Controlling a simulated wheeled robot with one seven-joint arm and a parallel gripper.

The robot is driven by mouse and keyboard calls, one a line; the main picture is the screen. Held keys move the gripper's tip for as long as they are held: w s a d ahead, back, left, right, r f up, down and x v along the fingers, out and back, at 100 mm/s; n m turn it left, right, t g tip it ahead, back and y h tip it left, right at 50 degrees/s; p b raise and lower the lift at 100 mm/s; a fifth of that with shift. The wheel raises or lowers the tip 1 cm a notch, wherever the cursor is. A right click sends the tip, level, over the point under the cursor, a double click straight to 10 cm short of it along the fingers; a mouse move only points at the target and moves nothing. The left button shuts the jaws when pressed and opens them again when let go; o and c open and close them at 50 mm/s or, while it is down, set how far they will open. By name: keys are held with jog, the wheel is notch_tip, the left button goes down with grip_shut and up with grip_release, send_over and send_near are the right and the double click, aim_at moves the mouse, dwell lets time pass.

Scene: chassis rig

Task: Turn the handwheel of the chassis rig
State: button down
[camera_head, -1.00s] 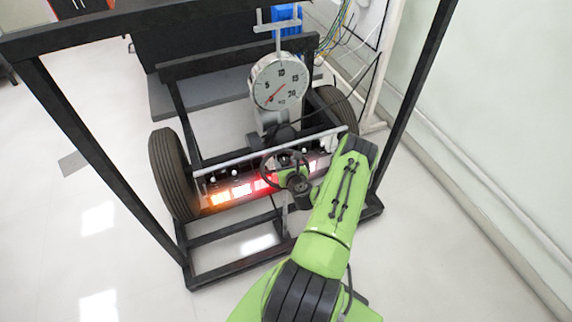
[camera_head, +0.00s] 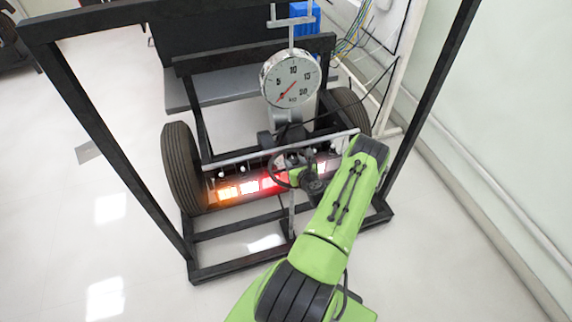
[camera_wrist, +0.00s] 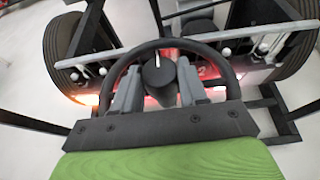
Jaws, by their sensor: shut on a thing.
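The handwheel (camera_head: 272,172) is a dark ring at the front of the chassis rig, partly hidden by my gripper and arm. In the wrist view its black rim (camera_wrist: 160,43) arches over the top and down both sides. A dark round hub (camera_wrist: 158,76) with a white mark sits inside the ring. My gripper (camera_wrist: 159,70) has its grey fingers inside the ring, one on each side of the hub, and is shut on the handwheel. The exact contact is hard to see. My gripper also shows in the head view (camera_head: 295,176).
The rig's black frame (camera_head: 115,165) surrounds the work area, with tyres (camera_head: 183,165) at both sides. A round dial gauge (camera_head: 291,78) stands behind the wheel, its red needle pointing lower left. Lit orange and red panels (camera_head: 238,190) lie behind the wheel. A wall is at right.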

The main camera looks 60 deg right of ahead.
jog(key=c, duration=0.6)
grip_release()
jog(key=p+v, duration=0.3)
jog(key=v, duration=1.3)
jog(key=shift+w+d, duration=0.1)
